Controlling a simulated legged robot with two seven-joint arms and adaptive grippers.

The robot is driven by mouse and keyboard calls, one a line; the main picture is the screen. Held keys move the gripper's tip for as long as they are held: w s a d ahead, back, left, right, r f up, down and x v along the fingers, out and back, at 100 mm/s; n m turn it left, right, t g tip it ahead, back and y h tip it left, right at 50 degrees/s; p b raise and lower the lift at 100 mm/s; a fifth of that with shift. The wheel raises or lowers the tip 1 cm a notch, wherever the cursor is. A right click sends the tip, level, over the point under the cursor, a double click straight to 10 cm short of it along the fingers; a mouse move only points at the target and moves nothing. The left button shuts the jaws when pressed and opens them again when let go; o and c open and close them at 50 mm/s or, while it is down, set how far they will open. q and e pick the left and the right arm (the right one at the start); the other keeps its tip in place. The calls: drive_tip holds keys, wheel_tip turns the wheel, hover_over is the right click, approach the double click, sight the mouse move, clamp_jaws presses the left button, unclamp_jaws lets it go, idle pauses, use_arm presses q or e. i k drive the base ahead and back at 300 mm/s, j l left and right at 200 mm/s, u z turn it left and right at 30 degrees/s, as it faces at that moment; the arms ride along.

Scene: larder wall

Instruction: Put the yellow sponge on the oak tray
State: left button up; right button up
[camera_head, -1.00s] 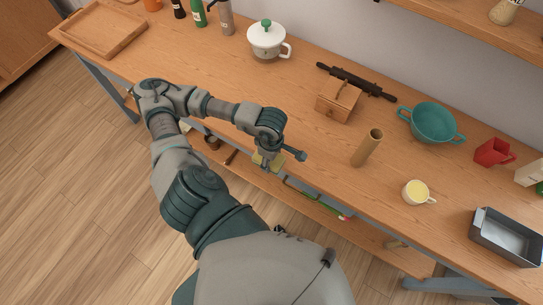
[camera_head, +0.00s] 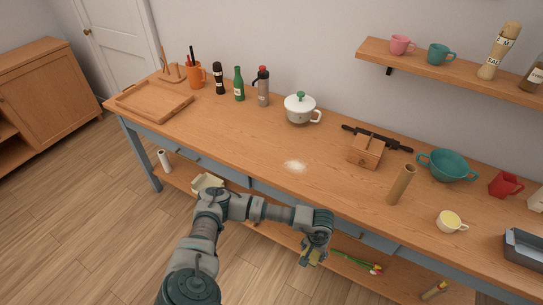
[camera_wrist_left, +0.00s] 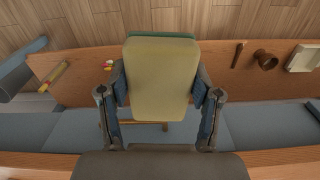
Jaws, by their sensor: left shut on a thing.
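The yellow sponge (camera_wrist_left: 163,82), with a green layer at its far edge, is held between the two fingers of my left gripper (camera_wrist_left: 161,100) in the left wrist view. In the head view, my left gripper (camera_head: 312,254) is in front of the counter's front edge, with a little yellow showing at its fingers. The oak tray (camera_head: 154,101) lies empty at the far left end of the counter, well away from the gripper. My right gripper is not in view.
A white lidded pot (camera_head: 299,112), a green bottle (camera_head: 239,84) and an orange utensil cup (camera_head: 196,76) stand along the back. A cardboard-coloured tube (camera_head: 400,185) stands at right. A lower shelf (camera_head: 176,165) runs below.

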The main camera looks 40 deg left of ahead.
sight(164, 105)
drive_tip(key=j+z, duration=0.15)
drive_tip(key=z, duration=0.25)
drive_tip(key=j+z, duration=0.1)
drive_tip(key=z, duration=0.3)
drive_tip(key=k+j+z, duration=0.1)
drive_tip(key=z, duration=0.3)
drive_tip(key=k+j+z, duration=0.5)
drive_tip(key=j, duration=0.45)
drive_tip(key=k+j+z, duration=0.45)
drive_tip(key=k+j, duration=0.25)
drive_tip(key=k, duration=0.15)
